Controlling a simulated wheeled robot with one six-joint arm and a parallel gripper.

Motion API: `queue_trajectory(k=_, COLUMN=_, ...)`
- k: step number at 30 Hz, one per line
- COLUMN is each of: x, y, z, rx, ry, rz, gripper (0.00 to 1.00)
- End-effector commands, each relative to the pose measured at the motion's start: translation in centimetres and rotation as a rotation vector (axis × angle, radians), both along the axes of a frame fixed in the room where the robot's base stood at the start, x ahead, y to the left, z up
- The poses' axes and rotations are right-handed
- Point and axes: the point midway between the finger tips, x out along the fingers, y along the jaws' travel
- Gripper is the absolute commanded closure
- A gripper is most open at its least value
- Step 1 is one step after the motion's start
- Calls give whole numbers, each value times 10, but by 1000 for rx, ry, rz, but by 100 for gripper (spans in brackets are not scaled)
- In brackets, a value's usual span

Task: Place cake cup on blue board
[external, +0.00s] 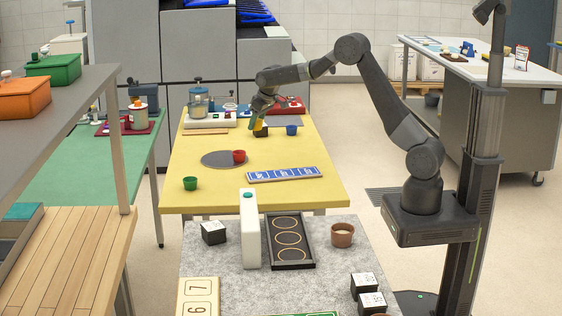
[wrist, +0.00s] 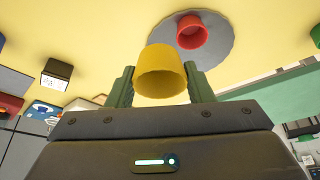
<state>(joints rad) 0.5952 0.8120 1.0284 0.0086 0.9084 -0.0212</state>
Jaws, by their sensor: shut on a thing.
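My gripper (external: 257,117) is over the far part of the yellow table and is shut on a yellow cup (external: 257,124). In the wrist view the yellow cup (wrist: 160,72) sits between the two green fingers. The blue board (external: 284,174), printed with pale panels, lies flat on the near right of the table, apart from my gripper and nearer the camera. The board does not clearly show in the wrist view.
A red cup (external: 239,156) stands on a grey disc (external: 213,158). A green cup (external: 190,183) is at the near left and a blue cup (external: 292,130) is right of my gripper. A dark cube (external: 263,133) is close below my gripper. The table around the blue board is clear.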

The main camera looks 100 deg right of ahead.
Motion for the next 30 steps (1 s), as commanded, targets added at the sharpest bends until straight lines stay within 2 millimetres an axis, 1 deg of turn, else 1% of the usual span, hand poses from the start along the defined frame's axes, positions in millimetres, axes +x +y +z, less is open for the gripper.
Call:
queue_trajectory(k=1, x=-5, y=19, z=-2, rx=0, ry=-1, rz=21, gripper=74)
queue_trajectory(k=5, x=-23, y=63, z=-2, rx=-1, ry=-1, rz=66, gripper=74)
queue_trajectory(k=6, x=-29, y=76, z=-2, rx=-1, ry=-1, rz=80, gripper=74)
queue_trajectory(k=9, x=-46, y=107, z=-5, rx=-1, ry=-1, rz=113, gripper=74)
queue_trajectory(k=12, x=-62, y=132, z=-8, rx=-2, ry=-1, rz=141, gripper=74)
queue_trajectory(k=15, x=-75, y=151, z=-11, rx=-1, ry=0, rz=162, gripper=74)
queue_trajectory(k=18, x=-85, y=163, z=-13, rx=-2, ry=0, rz=176, gripper=74)
queue_trajectory(k=20, x=-88, y=167, z=-14, rx=-1, ry=1, rz=181, gripper=74)
queue_trajectory(k=22, x=-90, y=170, z=-21, rx=0, ry=2, rz=183, gripper=74)
queue_trajectory(k=27, x=-91, y=170, z=-53, rx=1, ry=5, rz=184, gripper=74)
queue_trajectory(k=30, x=-91, y=170, z=-68, rx=1, ry=4, rz=184, gripper=74)
